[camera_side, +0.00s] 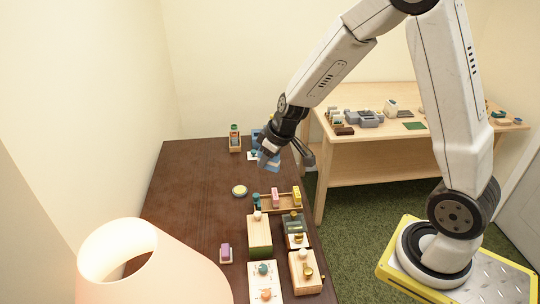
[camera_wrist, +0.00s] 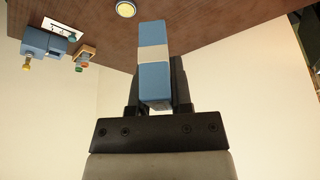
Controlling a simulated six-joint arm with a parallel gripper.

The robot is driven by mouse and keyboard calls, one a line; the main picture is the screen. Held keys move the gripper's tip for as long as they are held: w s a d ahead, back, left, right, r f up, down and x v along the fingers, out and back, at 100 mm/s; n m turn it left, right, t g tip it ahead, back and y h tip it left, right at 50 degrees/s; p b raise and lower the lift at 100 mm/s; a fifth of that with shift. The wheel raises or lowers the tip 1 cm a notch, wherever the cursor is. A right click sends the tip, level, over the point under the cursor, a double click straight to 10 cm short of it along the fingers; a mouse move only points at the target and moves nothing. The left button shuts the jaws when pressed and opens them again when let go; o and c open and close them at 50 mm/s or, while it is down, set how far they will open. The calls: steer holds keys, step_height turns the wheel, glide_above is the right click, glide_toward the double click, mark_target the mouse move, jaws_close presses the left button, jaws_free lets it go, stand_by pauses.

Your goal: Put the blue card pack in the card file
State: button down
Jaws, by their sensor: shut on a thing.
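The blue card pack, a blue block with a pale band, is held in my gripper; it shows in the wrist view (camera_wrist: 154,75) and in the side view (camera_side: 268,163). My gripper (camera_wrist: 155,95) is shut on the pack, a dark finger on each side of it. In the side view my gripper (camera_side: 273,153) is above the far right part of the dark table. A wooden rack (camera_side: 289,208) with teal, pink and yellow upright pieces stands nearer the camera. It may be the card file, but I cannot tell for sure.
A blue device (camera_wrist: 45,42) with a white card and a small wooden holder (camera_side: 235,145) stand at the table's far end. A yellow disc (camera_side: 240,191) lies mid-table. Several wooden boxes (camera_side: 259,240) and a lamp (camera_side: 150,265) are nearer. The table's left side is clear.

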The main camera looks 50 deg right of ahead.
steer(key=a+r+m, duration=0.2)
steer(key=a+r, duration=0.2)
steer(key=a, duration=0.1)
steer(key=shift+w+h, duration=0.2)
steer(key=shift+h, duration=0.2)
steer(key=shift+d, duration=0.1)
steer(key=s+d+f+m+g+h, duration=0.1)
steer(key=s+d+f+m+h, duration=0.2)
steer(key=s+d+f+m, duration=0.4)
steer(key=shift+s+d+f+m, duration=0.35)
steer(key=shift+s+d+m, duration=0.85)
steer(key=shift+s+d, duration=0.95)
steer(key=shift+w+d, duration=0.2)
